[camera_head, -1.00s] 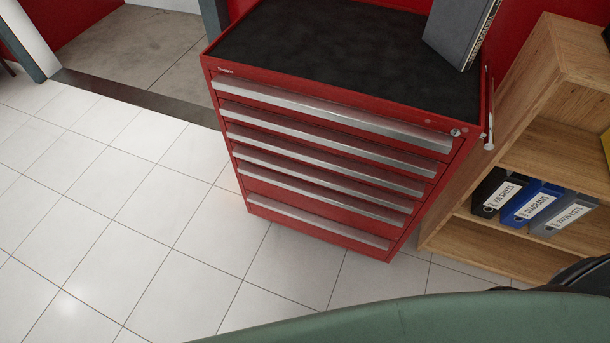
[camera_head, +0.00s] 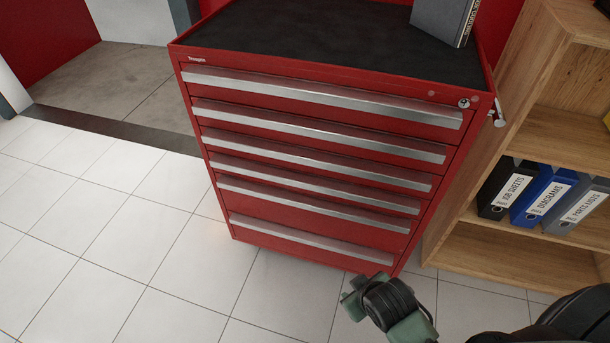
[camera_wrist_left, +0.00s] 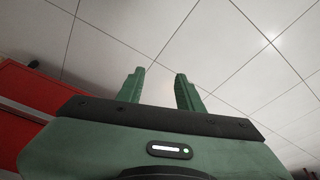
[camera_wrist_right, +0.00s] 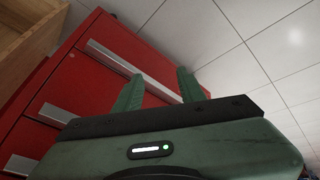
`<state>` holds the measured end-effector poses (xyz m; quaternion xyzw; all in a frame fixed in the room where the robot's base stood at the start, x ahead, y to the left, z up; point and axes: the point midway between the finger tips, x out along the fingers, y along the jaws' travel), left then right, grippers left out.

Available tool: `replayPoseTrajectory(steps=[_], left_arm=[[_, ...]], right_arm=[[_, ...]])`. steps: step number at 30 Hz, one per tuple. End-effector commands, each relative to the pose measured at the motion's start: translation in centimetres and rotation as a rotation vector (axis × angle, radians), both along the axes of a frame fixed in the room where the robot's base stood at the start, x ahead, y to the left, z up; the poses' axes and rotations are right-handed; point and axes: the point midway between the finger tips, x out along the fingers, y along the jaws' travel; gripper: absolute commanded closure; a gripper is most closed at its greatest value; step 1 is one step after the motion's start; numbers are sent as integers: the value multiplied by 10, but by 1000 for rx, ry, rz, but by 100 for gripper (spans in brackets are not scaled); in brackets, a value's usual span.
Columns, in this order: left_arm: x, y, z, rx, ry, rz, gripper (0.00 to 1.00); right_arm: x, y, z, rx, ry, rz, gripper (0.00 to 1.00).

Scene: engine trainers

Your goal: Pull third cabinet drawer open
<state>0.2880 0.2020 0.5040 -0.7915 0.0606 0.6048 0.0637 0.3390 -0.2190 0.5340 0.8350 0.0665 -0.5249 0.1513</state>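The red cabinet (camera_head: 187,88) stands in the middle of the head view, with several shut drawers, each with a long silver handle. The third drawer's handle (camera_head: 317,160), counted from the top, is unobstructed. My left gripper (camera_wrist_left: 157,71) is open and empty, with floor tiles behind its fingers; a red surface shows at the left of that view. My right gripper (camera_wrist_right: 159,71) is open and empty; the cabinet's drawer fronts and handles (camera_wrist_right: 120,58) show beyond and left of its fingers. Neither gripper visibly touches a handle. Green and black parts of my arm show low right in the head view.
A wooden shelf (camera_head: 520,118) with binders (camera_head: 543,203) stands close to the cabinet's right side. A dark grey book or binder (camera_head: 441,18) stands on the black cabinet top (camera_head: 300,40). The tiled floor (camera_head: 90,230) left of and before the cabinet is clear.

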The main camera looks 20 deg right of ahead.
Motion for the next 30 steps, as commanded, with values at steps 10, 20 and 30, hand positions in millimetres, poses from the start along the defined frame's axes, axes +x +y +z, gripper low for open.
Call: replayPoseTrajectory(steps=[10,20,30], left_arm=[[-1,0,-47,1,7,-1,64],[-6,0,-106,3,29,-5,64],[-8,0,-116,2,30,-5,64]], right_arm=[[132,-18,109,-469,-590,406,60],[190,21,184,-922,-983,806,60],[218,37,194,-1003,-1050,882,60]])
